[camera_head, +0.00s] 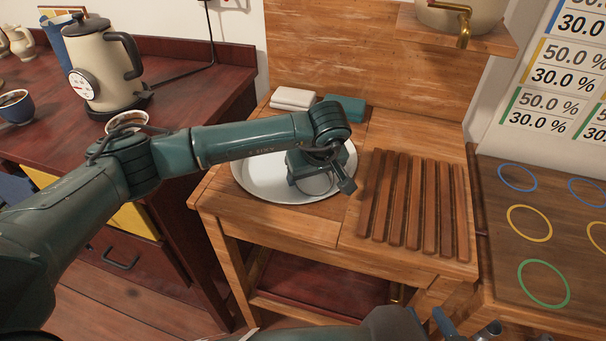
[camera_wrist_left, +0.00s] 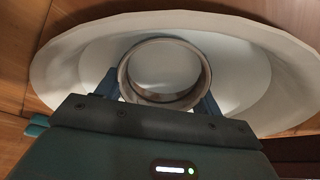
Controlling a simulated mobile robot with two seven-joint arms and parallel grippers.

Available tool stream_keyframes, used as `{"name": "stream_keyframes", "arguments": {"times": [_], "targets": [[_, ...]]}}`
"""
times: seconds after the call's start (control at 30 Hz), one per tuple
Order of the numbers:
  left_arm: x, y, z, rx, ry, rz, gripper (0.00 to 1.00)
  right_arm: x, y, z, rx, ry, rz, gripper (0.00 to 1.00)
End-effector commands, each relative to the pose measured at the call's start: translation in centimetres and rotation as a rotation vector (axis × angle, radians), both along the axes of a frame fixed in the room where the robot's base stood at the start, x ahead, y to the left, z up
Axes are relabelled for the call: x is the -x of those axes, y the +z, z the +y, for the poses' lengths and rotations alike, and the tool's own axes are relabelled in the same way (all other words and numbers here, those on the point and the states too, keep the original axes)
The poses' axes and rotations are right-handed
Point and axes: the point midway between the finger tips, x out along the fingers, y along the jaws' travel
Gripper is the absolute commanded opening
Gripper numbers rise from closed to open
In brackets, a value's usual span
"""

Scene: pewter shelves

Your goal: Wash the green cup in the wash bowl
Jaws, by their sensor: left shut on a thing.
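The white wash bowl (camera_head: 256,184) sits in the wooden washstand and fills much of the left wrist view (camera_wrist_left: 72,62). My left gripper (camera_head: 318,182) reaches down over the bowl. In the left wrist view its blue fingers close on both sides of a round cup (camera_wrist_left: 165,72), seen from above with its mouth open to the camera. The cup's rim looks grey-brown; its green colour does not show clearly. The gripper mostly hides the cup in the head view. My right gripper (camera_head: 466,325) is partly in view at the bottom edge, fingers apart and empty.
A slatted wooden rack (camera_head: 412,205) lies right of the bowl. White (camera_head: 293,99) and teal (camera_head: 345,107) folded cloths lie behind it. A brass tap (camera_head: 464,28) hangs above. A kettle (camera_head: 103,65) and cups stand on the left counter; coloured rings (camera_head: 543,283) mark the right table.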

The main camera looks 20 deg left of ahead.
Motion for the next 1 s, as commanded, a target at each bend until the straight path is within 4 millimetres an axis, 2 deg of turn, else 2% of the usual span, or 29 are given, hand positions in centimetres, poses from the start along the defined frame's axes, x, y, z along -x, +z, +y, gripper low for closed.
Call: {"name": "stream_keyframes", "arguments": {"times": [0.6, 0.8, 1.0], "targets": [[-0.2, 0.1, 5.2, 0.0, 0.002, -0.001, 0.4, 0.1, -0.1, 0.0, 0.0, 0.0, 0.002, 0.36], [-0.2, 0.1, 5.4, 0.002, -0.001, -0.001, 0.4, 0.1, -0.1, 0.1, -0.001, 0.003, 0.001, 0.36], [-0.2, 0.0, 3.9, 0.002, -0.003, 0.0, 0.4, 0.0, -0.4, 0.0, 0.0, 0.001, 0.001, 0.36]]}}
